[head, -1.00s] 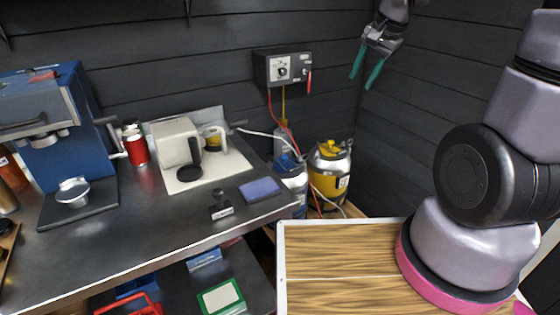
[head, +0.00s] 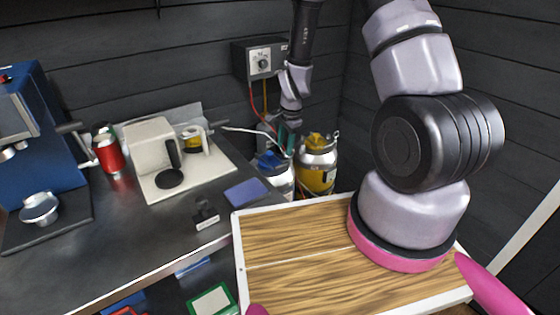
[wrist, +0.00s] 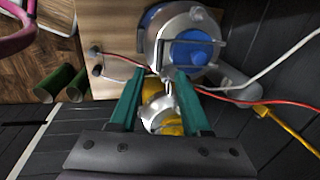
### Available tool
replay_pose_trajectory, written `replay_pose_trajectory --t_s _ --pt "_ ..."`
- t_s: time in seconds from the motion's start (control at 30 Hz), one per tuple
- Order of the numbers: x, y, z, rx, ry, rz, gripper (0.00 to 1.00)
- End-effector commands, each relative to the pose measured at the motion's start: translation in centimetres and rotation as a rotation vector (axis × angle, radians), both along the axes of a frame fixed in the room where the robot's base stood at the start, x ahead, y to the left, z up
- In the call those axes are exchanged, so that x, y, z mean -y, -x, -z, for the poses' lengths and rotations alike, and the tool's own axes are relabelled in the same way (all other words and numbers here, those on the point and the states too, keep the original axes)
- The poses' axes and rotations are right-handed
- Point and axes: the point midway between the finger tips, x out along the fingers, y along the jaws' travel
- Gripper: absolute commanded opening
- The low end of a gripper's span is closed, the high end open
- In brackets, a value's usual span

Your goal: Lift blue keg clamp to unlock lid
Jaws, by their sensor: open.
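The blue keg (head: 279,180) stands on the floor at the right end of the counter in the head view. In the wrist view its silver top (wrist: 165,38) shows from above, with a blue lid (wrist: 190,52) and a metal wire clamp (wrist: 203,14) across it. My gripper (wrist: 160,74) is open, its green fingers pointing at the near edge of the keg top. A thin metal piece shows between the fingertips; I cannot tell whether they touch it. In the head view my gripper (head: 288,138) is just above the blue keg and partly hides it.
A yellow keg (head: 316,178) stands close on the right. Red and white hoses (wrist: 262,102) run beside the keg top. A control box (head: 260,59) hangs on the wall behind. The counter (head: 150,225) lies to the left.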

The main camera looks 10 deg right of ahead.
Motion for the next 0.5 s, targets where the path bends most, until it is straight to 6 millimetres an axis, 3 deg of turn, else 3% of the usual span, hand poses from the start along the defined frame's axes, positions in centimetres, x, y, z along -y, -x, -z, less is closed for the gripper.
replay_pose_trajectory --t_s 0.3,0.5 --pt "-0.4 -1.0 5.9 -0.002 0.000 0.000 0.47" --pt "-0.6 -1.4 7.7 0.000 0.000 -0.001 0.47"
